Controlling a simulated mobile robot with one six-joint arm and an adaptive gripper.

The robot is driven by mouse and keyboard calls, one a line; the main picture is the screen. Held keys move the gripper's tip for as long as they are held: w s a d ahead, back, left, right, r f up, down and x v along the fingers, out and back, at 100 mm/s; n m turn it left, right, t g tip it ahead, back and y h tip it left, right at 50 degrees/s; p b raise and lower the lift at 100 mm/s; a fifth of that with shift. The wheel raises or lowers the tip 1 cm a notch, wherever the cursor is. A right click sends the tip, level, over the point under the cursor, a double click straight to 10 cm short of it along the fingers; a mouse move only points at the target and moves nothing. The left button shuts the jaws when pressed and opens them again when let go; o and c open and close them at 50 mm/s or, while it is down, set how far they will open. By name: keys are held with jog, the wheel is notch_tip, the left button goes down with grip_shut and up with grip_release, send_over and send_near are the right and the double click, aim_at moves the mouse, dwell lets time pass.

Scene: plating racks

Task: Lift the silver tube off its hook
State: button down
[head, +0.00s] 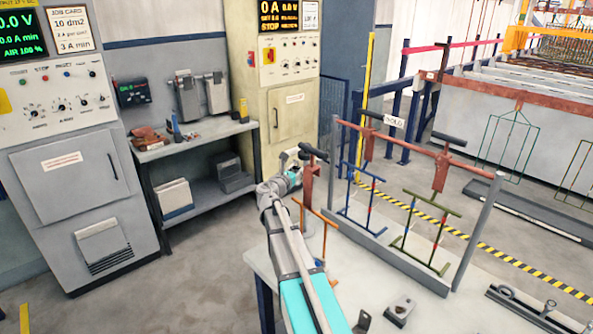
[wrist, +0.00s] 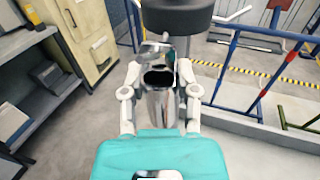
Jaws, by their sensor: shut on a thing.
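The silver tube (wrist: 159,108) is upright and shiny, with a dark open top, in the middle of the wrist view. My gripper (wrist: 159,82) is shut on it, one finger on each side. A shiny piece (wrist: 155,47) stands just above the tube's mouth, below a thick black cylinder (wrist: 176,15). I cannot tell whether the tube still touches a hook. In the head view my gripper (head: 293,172) is beside a red-brown hanger (head: 311,185) with a black grip on top. The tube is not clear there.
A rail frame (head: 420,150) with blue and green racks hanging from it stands to the right. An orange rack (head: 318,214) hangs close by my arm. A pale table (head: 380,292) is below. Cabinets and a shelf (head: 200,135) stand at the left, with open floor between.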

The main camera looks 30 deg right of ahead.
jog(key=c, duration=1)
grip_release()
grip_shut()
jog(key=shift+a+r+p, duration=0.15)
jog(key=shift+r+p, duration=0.35)
jog(key=shift+s+a+r+p, duration=0.1)
jog(key=shift+a+r+p, duration=0.25)
jog(key=shift+a, duration=0.15)
jog(key=shift+a, duration=0.1)
jog(key=shift+s+a, duration=0.15)
jog(key=shift+a, duration=0.2)
jog(key=shift+s+a, duration=0.15)
jog(key=shift+a, duration=0.45)
jog(key=s+a, duration=0.1)
jog(key=a, duration=0.5)
jog(key=shift+s+a+r+p, duration=0.25)
jog(key=shift+a+r+p, duration=0.05)
jog(key=shift+r+p, duration=0.1)
dwell(0.4)
